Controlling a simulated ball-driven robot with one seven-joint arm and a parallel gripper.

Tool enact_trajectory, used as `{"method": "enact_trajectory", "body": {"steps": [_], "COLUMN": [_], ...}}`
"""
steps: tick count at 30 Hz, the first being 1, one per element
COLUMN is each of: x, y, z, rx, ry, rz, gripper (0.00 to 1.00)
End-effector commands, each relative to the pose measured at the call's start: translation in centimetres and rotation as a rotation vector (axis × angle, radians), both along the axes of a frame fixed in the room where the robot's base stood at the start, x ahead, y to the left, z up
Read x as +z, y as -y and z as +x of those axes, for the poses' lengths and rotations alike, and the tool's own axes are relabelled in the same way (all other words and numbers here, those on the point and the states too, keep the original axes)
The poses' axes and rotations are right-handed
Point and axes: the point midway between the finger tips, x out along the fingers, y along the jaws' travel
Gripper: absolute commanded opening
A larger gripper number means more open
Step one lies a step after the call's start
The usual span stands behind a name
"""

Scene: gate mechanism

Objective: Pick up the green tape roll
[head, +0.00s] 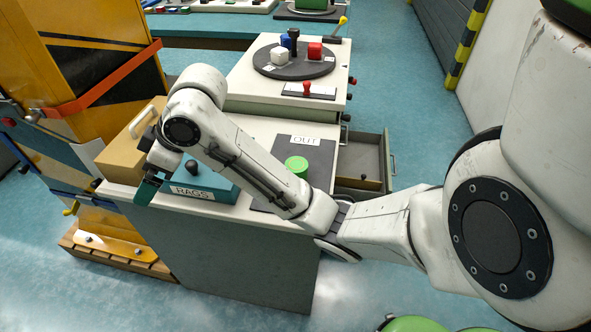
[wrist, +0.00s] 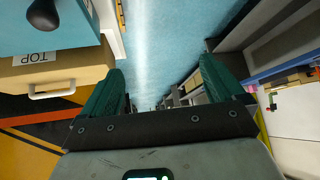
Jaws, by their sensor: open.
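A short green cylinder, which looks like the green tape roll (head: 296,166), sits on a dark mat (head: 318,155) marked OUT on the white-topped cabinet. It is partly beside my forearm in the head view and does not show in the wrist view. My gripper (head: 148,188) is at the left end of the cabinet, well left of the roll and apart from it. In the wrist view my gripper (wrist: 162,70) has its two teal fingers spread wide with nothing between them.
A teal RAGS box (head: 205,185) with a dark knob and a tan box (head: 125,150) stand close to my gripper. A yellow-and-black gate structure (head: 100,60) rises at left. A drawer (head: 365,160) hangs open at right. A round dark tray (head: 292,65) holds blocks behind.

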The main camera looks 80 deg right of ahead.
Motion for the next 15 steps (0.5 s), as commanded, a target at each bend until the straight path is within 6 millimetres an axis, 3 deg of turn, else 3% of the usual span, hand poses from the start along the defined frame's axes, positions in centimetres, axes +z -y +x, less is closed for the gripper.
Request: {"method": "enact_trajectory", "body": {"steps": [1,5,9,15], "x": [0.9,1.2,-0.2,-2.8], "y": [2.6,7.9,14.0,20.3], "z": [-0.4,-2.8,-7.8,-16.4], "rx": [0.004,0.032,0.028,-0.013], "ry": [-0.013,-0.105,-0.27,-0.509], "rz": [-0.053,-0.158,-0.241,-0.271], "gripper": [0.95,0.95,0.95,0.95]}}
